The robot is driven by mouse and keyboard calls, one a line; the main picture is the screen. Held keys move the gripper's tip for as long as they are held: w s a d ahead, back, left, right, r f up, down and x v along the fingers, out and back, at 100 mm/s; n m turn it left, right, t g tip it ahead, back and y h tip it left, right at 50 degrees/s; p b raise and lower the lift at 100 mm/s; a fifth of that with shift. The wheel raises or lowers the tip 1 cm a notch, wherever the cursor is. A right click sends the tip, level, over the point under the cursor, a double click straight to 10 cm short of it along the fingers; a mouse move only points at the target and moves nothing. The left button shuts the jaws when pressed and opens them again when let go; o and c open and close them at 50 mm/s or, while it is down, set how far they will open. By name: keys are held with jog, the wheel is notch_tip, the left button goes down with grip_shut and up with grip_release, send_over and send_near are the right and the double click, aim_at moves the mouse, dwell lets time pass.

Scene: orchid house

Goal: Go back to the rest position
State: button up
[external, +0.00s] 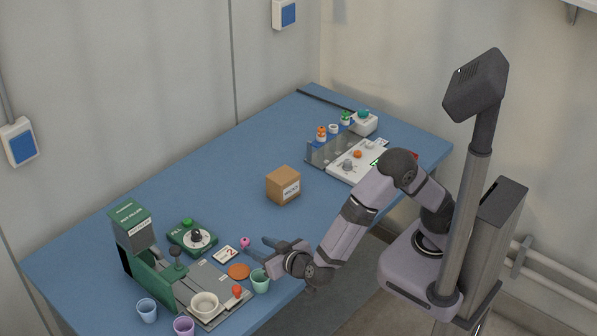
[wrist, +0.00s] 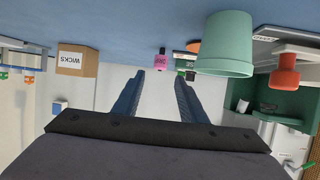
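My gripper (external: 262,248) is low over the front edge of the blue table (external: 225,165), with my arm reaching left from its base. In the wrist view my gripper (wrist: 160,80) shows two blue fingers spread apart with nothing between them. A small pink bottle (external: 245,242) stands just beyond the fingertips; it also shows ahead of the gap in the wrist view (wrist: 160,61). A mint green cup (external: 261,283) stands beside the fingers, apart from them in the wrist view (wrist: 226,46).
A cardboard box labelled WICKS (external: 283,185) stands mid-table. A green filling machine (external: 133,235), white bowl (external: 204,305), orange disc (external: 239,271), purple cup (external: 184,327) and blue cup (external: 147,310) crowd the left end. A white panel (external: 350,170) and small bottles occupy the far right.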

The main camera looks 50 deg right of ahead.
jog(key=w+r+y+p, duration=0.1)
jog(key=w, duration=0.1)
jog(key=w+d+r+g+y+p, duration=0.1)
jog(key=w, duration=0.2)
jog(key=w+r+n+y+p, duration=0.1)
jog(key=w, duration=0.1)
jog(key=shift+w+d+r+g+y, duration=0.25)
jog(key=shift+d+r+g+y, duration=0.05)
jog(key=shift+d+r+y, duration=0.1)
jog(key=s+d+g+p, duration=0.2)
jog(key=s+d+g, duration=0.2)
jog(key=d, duration=0.6)
jog(key=s+d+g+h+p, duration=0.1)
jog(key=s+d+g+p, duration=0.2)
jog(key=s+d, duration=0.6)
jog(key=s+d+g+p, duration=0.2)
jog(key=s+d+g, duration=0.2)
jog(key=s+d, duration=0.3)
jog(key=d, duration=0.5)
jog(key=shift+d+r+n+g+h+p, duration=0.15)
jog(key=shift+d+n+g+h+p, duration=0.15)
jog(key=shift+n+g, duration=0.1)
